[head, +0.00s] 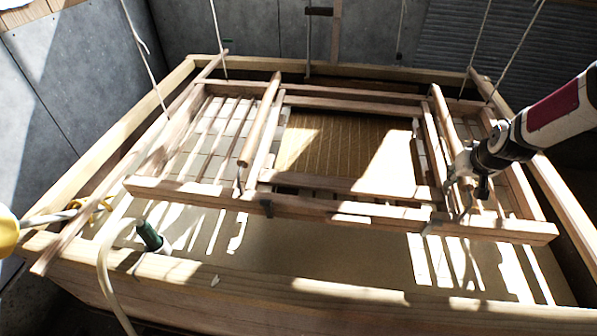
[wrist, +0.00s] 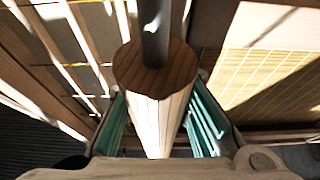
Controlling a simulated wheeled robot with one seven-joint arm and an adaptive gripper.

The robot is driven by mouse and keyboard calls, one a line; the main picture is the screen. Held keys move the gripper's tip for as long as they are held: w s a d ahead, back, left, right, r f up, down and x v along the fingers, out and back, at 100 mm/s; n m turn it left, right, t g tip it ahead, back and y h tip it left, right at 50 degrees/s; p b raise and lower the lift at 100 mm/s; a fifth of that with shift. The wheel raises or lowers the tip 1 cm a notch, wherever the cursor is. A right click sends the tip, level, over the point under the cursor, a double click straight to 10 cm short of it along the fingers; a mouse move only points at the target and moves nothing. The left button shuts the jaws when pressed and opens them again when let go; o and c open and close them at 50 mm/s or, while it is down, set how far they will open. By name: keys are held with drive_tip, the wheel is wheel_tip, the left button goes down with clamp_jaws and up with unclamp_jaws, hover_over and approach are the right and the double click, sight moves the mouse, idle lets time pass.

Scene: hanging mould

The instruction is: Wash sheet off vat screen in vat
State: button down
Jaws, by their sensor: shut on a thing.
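The wooden vat (head: 330,272) fills the lower head view, with pale liquid (head: 290,240) inside. The wooden mould frame (head: 340,212) hangs on cords over it. A brown ribbed screen (head: 330,145) lies in the mould; it also shows in the wrist view (wrist: 255,85). A bright patch covers its right part; I cannot tell whether this is a sheet or sunlight. My gripper (head: 470,188) is at the mould's right side. In the wrist view its green fingers (wrist: 155,125) are closed around a round wooden handle (wrist: 155,85) with a grey rod at its end.
Another wooden handle (head: 260,125) lies along the mould's left side. White cords (head: 217,40) rise from the frame. A hose (head: 104,265) with a green fitting (head: 150,236) hangs over the vat's front left rim. Grey walls stand close behind and left.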

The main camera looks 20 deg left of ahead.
wheel_tip(320, 180, up, 5)
drive_tip(key=shift+r+p, duration=0.15)
drive_tip(key=shift+p, duration=0.55)
drive_tip(key=shift+w+r, duration=0.1)
drive_tip(key=shift+r, duration=0.35)
drive_tip(key=c, duration=1.3)
unclamp_jaws()
drive_tip(key=v, duration=1.2)
drive_tip(key=shift+r, duration=0.2)
